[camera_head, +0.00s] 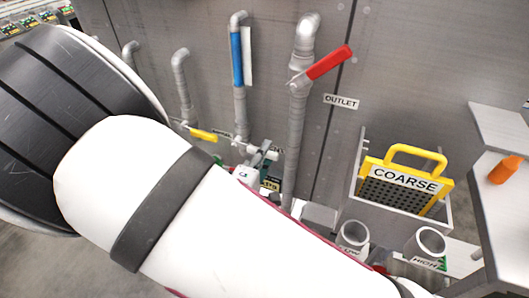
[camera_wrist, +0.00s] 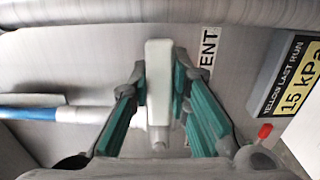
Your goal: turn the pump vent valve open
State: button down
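The pump vent valve shows in the wrist view as a pale, upright, bar-like handle (camera_wrist: 159,85), with a partly hidden label (camera_wrist: 209,47) reading "ENT" beside it. My gripper (camera_wrist: 159,72) has one teal-padded finger on each side of this handle. Both pads appear to meet its sides, so it looks shut on the handle. In the head view my gripper (camera_head: 262,156) is small, low by the grey panel, beyond my white arm. The vent handle cannot be made out clearly there.
A red lever (camera_head: 329,62) by the OUTLET label (camera_head: 341,101), a blue lever (camera_head: 237,57) and a yellow lever (camera_head: 203,135) sit on nearby pipes. A yellow COARSE screen (camera_head: 405,182) stands in a bin at right. A 15 kPa gauge sign (camera_wrist: 292,90) is close by.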

aim_at(238, 111)
jog(key=shift+r, duration=0.1)
jog(key=r+n+p, duration=0.3)
jog(key=n, duration=0.1)
jog(key=shift+a, duration=0.25)
jog(key=r+n+p, duration=0.1)
jog(key=a+r+n+p, duration=0.1)
jog(key=n, duration=0.1)
jog(key=n+p, duration=0.1)
jog(key=shift+w+a+r+n, duration=0.35)
jog(key=shift+a+r+n, duration=0.05)
jog(key=n, duration=0.1)
jog(key=a+r+n+p, duration=0.1)
jog(key=n, duration=0.1)
jog(key=w+a+n+p, duration=0.1)
jog(key=shift+a+r, duration=0.25)
jog(key=shift+r, duration=0.05)
jog(key=n, duration=0.1)
jog(key=a+n, duration=0.1)
jog(key=shift+w+a+r+n+p, duration=0.25)
jog(key=shift+n+p, duration=0.15)
jog(key=shift+w+a+n+p, duration=0.3)
jog(key=shift+a+n, duration=0.45)
jog(key=shift+n, duration=0.45)
jog(key=shift+a, duration=0.1)
jog(key=c, duration=1.5)
grip_release()
